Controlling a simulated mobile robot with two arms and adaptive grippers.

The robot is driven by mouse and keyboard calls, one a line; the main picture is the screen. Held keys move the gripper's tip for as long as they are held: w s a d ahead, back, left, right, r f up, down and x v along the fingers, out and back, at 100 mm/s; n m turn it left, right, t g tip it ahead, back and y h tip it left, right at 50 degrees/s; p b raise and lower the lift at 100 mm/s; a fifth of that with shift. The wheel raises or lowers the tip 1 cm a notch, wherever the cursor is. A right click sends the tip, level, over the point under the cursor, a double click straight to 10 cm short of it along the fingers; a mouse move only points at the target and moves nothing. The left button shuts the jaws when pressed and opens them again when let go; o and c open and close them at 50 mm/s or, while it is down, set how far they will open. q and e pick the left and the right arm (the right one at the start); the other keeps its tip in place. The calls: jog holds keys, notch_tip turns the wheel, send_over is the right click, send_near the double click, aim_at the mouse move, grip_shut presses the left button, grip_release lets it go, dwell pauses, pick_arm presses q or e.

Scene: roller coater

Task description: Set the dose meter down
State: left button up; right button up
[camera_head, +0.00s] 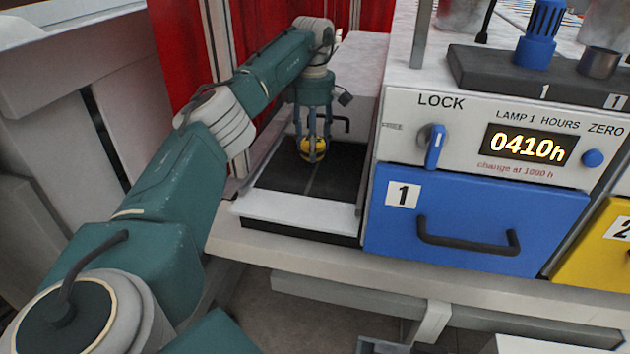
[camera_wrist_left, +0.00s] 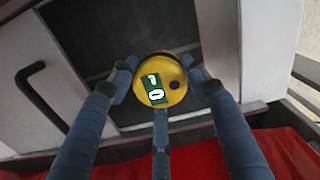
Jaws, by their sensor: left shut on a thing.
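The dose meter (camera_head: 313,149) is a small round yellow thing with a dark band. My left gripper (camera_head: 312,143) is shut on it, pointing down over the dark conveyor belt (camera_head: 285,178) beside the blue drawer unit. In the left wrist view the yellow dose meter (camera_wrist_left: 160,82), with a green display and a dark button, sits between the fingers of my left gripper (camera_wrist_left: 160,90). I cannot tell whether its underside touches the belt. My right gripper is not in view.
A lamp unit with a LOCK knob (camera_head: 435,147) and a blue drawer (camera_head: 470,220) stands close to the right. A red curtain (camera_head: 270,25) hangs behind my arm. A white ledge (camera_head: 295,212) edges the belt's front, and bare belt lies in front of the gripper.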

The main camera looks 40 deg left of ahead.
pick_arm(q)
send_over(315, 191)
notch_tip(315, 191, down, 5)
notch_tip(315, 191, down, 3)
jog(key=shift+a+r+p, duration=0.1)
jog(key=shift+r+p, duration=0.05)
jog(key=shift+p, duration=0.4)
jog(key=shift+f, duration=0.25)
notch_tip(315, 191, down, 4)
jog(key=shift+r+p, duration=0.25)
jog(key=shift+p, duration=0.2)
jog(key=shift+f, duration=0.2)
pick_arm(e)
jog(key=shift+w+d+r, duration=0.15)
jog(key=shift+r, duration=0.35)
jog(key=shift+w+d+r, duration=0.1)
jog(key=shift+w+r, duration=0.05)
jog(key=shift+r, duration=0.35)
pick_arm(q)
jog(key=o, duration=1.3)
jog(key=shift+f, duration=0.1)
